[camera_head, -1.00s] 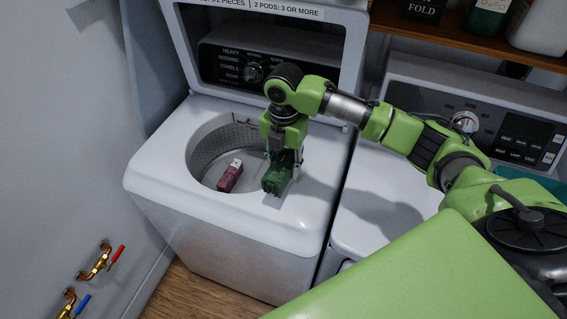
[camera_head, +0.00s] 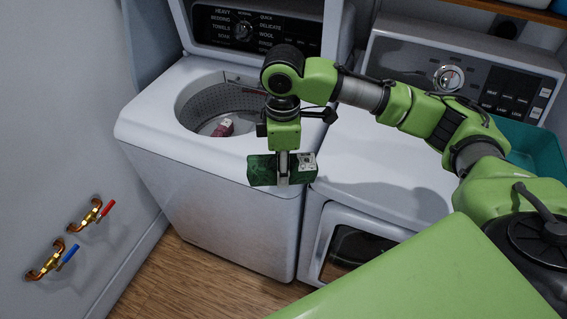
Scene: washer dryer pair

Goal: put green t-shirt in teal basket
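The green t-shirt (camera_head: 262,171) is a dark green folded bundle with a pale patch at its right end. My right gripper (camera_head: 284,168), whose arm comes in from the right, points down and is shut on it. The bundle hangs in front of the washer's front top edge, outside the drum opening. The teal basket (camera_head: 541,148) is at the right edge on top of the dryer, partly hidden by my arm and cut off by the frame. My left gripper is not in view.
The open-lidded washer (camera_head: 165,95) holds a dark red folded item (camera_head: 223,128) in its drum. The dryer (camera_head: 375,175) stands to its right, with clear space on its top beneath my arm. A wooden shelf (camera_head: 520,12) is above. Pipe valves (camera_head: 90,215) are on the left wall.

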